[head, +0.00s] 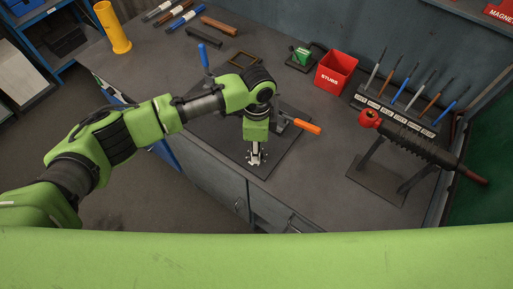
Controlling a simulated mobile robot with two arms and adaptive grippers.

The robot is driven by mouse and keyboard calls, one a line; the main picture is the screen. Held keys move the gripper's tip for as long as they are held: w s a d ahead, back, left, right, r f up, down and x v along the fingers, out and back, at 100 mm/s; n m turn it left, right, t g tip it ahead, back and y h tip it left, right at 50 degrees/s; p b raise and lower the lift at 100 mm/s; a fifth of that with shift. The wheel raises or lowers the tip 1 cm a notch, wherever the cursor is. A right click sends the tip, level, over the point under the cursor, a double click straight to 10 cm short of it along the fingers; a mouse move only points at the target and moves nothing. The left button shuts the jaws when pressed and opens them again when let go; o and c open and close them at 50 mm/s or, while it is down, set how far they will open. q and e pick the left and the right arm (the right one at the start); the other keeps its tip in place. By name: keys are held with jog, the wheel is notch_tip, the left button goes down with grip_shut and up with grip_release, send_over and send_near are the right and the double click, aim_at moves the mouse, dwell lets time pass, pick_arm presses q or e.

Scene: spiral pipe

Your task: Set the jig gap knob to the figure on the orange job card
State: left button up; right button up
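My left gripper (255,158) points down over the front part of a dark base plate (285,145) on the bench. Its fingers are small here, and I cannot tell whether they are open or shut. A fixture with an orange handle (301,125) stands on the plate just right of my gripper, partly hidden by my arm. A blue upright handle (203,56) shows behind my arm. I cannot make out the jig gap knob or any figure, and I see no orange job card. My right gripper is not in view.
A red bin marked STUBS (335,72) stands at the back. A labelled rack (397,108) of several slim tools and a black spiral piece (415,138) on a stand are at right. A yellow cylinder (113,28) stands at far left. Bare bench lies right of the plate.

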pick_arm(q)
jog(key=m, duration=0.3)
jog(key=shift+d+m, duration=0.1)
jog(key=shift+m, duration=0.2)
jog(key=m, duration=0.2)
jog(key=shift+m+p, duration=0.3)
jog(key=m, duration=0.3)
jog(key=shift+m, duration=0.4)
jog(key=m, duration=0.3)
jog(key=shift+m+y, duration=0.3)
jog(key=m, duration=0.6)
jog(key=shift+t, duration=0.4)
jog(key=m+b, duration=0.1)
jog(key=m, duration=0.5)
jog(key=shift+s+m, duration=0.1)
jog(key=shift+m, duration=0.3)
jog(key=o, duration=1.1)
